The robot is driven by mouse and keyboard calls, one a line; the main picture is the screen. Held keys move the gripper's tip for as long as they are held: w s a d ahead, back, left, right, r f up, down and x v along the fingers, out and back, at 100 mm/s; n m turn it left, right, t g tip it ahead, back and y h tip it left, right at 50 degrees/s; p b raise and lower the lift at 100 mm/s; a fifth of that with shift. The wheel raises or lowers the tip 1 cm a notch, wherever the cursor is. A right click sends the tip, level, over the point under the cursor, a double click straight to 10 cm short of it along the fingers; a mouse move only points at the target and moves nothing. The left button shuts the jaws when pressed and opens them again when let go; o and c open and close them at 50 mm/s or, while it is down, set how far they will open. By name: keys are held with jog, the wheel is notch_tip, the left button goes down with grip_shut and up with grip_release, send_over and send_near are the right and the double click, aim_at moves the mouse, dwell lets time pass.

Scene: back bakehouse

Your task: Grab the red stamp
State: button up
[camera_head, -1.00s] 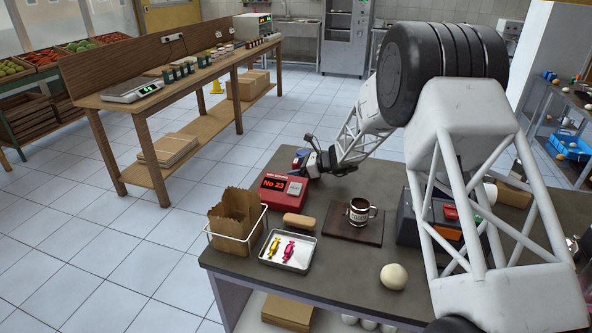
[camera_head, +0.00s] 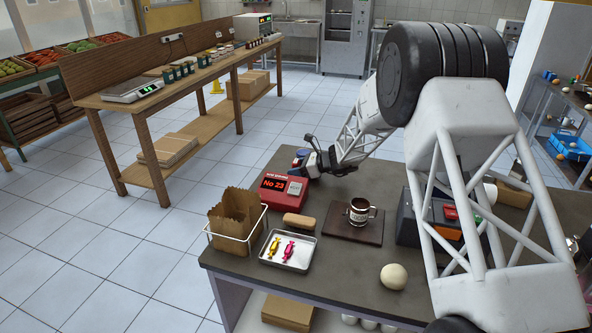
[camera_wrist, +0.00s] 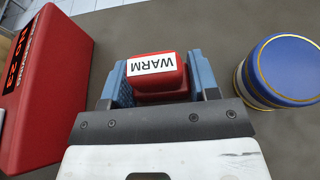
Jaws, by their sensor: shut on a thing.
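The red stamp (camera_wrist: 158,82) with a white "WARM" label sits between the two blue fingers of my gripper (camera_wrist: 160,80) in the wrist view. The fingers are shut on its sides. In the head view my gripper (camera_head: 304,161) is at the far left part of the dark table, just behind the red number display. The stamp is too small and covered there to make out clearly.
The red display (camera_head: 281,187) reading "No 23" is close to the left of my gripper. A blue round tin (camera_wrist: 286,68) stands close on the right in the wrist view. A mug (camera_head: 359,211), a tray (camera_head: 290,266), a paper bag (camera_head: 236,215) and a dough ball (camera_head: 394,276) are nearer on the table.

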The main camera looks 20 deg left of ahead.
aim_at(296, 161)
jog(key=shift+r, duration=0.1)
jog(key=shift+r, duration=4.9)
